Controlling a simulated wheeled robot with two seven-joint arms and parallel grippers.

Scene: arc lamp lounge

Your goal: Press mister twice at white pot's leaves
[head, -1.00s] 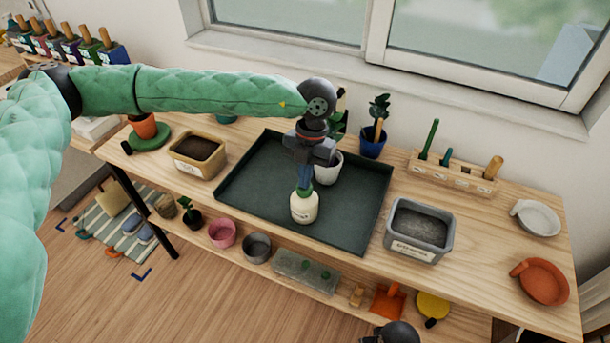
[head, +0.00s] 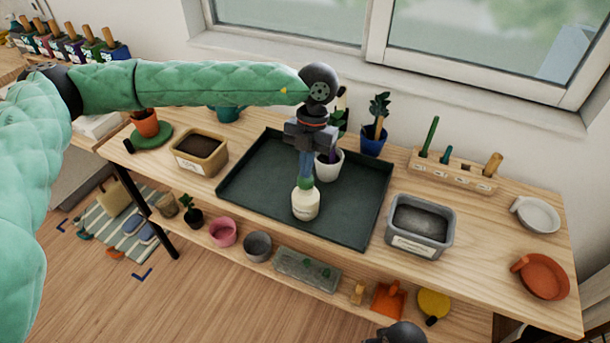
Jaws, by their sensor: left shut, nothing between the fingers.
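The mister (head: 306,203) is a cream bottle with a green top, standing upright on the dark green tray (head: 250,190). My left gripper (head: 306,173) points down directly above it, its shut fingers at the mister's top; whether they touch it I cannot tell. The white pot (head: 329,166) stands on the tray just behind the mister, partly hidden by my left gripper. Its leaves (head: 339,117) show only in part behind my left wrist. A dark part at the bottom edge may belong to my right arm; my right gripper cannot be made out.
A blue pot (head: 373,141) with a plant stands behind the tray. A tan soil bin (head: 201,163) is to the left and a grey bin (head: 420,240) to the right. A wooden tool rack (head: 455,172) and two saucers are at the right. The tray's right half is clear.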

